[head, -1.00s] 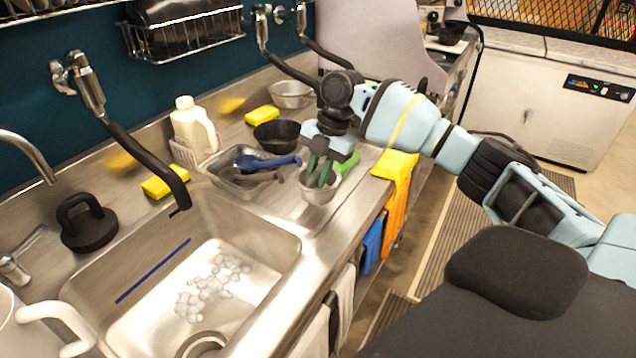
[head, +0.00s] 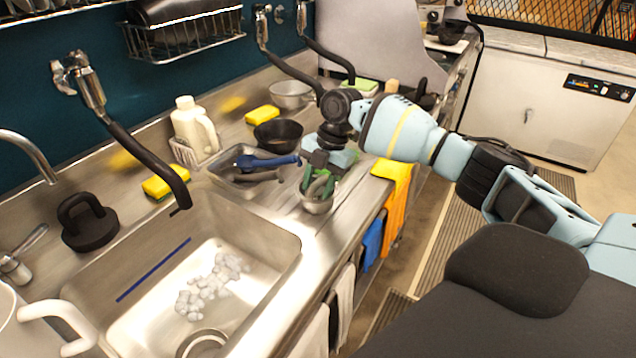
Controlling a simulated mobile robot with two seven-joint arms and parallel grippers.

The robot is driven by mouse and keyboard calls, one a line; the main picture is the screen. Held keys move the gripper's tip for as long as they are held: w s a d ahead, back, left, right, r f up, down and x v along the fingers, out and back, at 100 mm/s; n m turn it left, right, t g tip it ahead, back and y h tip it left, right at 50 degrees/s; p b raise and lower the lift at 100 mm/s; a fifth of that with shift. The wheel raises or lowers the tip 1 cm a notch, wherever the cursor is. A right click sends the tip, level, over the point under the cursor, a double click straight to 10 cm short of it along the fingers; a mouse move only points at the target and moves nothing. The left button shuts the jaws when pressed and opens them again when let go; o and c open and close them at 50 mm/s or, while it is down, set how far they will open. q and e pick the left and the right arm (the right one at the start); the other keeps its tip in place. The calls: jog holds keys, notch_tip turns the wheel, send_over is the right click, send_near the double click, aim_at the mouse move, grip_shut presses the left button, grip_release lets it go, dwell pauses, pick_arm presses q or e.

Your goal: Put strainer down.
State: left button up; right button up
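A small round silver vessel (head: 317,206), which looks like the strainer, is on or just above the steel counter, right of the sink. My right gripper (head: 318,188) points down at it, with its green fingers at or inside the rim. The wrist and fingers hide part of the vessel, so I cannot tell whether they are closed on its rim or whether its base touches the counter. My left gripper is not in view.
A metal tray (head: 226,181) with blue- and dark-handled tools lies left of the vessel. A black bowl (head: 278,134) and a metal bowl (head: 291,96) stand behind. The sink (head: 283,262) is in front left. Yellow cloth (head: 396,168) hangs over the counter edge.

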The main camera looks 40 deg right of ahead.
jog(key=shift+r, duration=0.1)
jog(key=v, duration=1.2)
dwell(0.5)
